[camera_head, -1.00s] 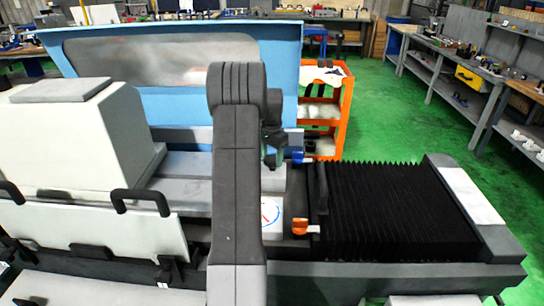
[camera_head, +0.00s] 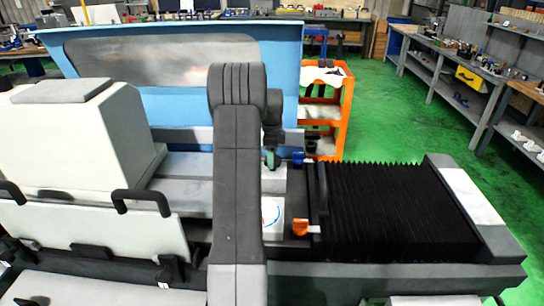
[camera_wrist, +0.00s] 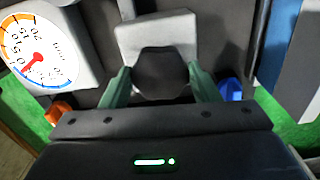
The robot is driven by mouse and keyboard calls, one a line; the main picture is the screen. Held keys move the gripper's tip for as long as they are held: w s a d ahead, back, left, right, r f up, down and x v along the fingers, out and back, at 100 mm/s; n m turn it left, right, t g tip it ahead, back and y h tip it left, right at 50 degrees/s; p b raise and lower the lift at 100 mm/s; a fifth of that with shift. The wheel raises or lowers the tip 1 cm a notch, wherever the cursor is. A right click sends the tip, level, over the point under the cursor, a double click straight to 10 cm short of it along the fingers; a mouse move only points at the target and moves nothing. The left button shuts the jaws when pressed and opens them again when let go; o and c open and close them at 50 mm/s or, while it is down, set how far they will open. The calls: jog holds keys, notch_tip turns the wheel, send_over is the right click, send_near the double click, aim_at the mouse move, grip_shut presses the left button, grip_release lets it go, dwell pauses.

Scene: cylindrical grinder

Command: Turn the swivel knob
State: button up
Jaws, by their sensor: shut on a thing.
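The swivel knob (camera_wrist: 160,72) is a dark, rounded, faceted knob in the middle of the wrist view, in front of a light grey block (camera_wrist: 157,33). My gripper (camera_wrist: 161,80) has its two green fingers on either side of the knob and is shut on it. In the head view my gripper (camera_head: 270,158) shows as a small green part beside my arm, above the grey housing. My arm hides most of that spot, and I cannot make out the knob there.
A round gauge (camera_wrist: 35,50) with a red needle is at upper left in the wrist view. An orange part (camera_wrist: 58,112) and a blue part (camera_wrist: 231,90) flank the gripper. Black bellows (camera_head: 385,210) lie to the right in the head view. An orange cart (camera_head: 345,115) stands behind.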

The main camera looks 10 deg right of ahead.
jog(key=m, duration=0.5)
jog(key=shift+w+r, duration=0.1)
jog(key=shift+d+m, duration=0.15)
jog(key=shift+m, duration=2.35)
jog(key=o, duration=1)
notch_tip(320, 180, up, 14)
jog(key=b, duration=0.1)
jog(key=shift+f, duration=0.2)
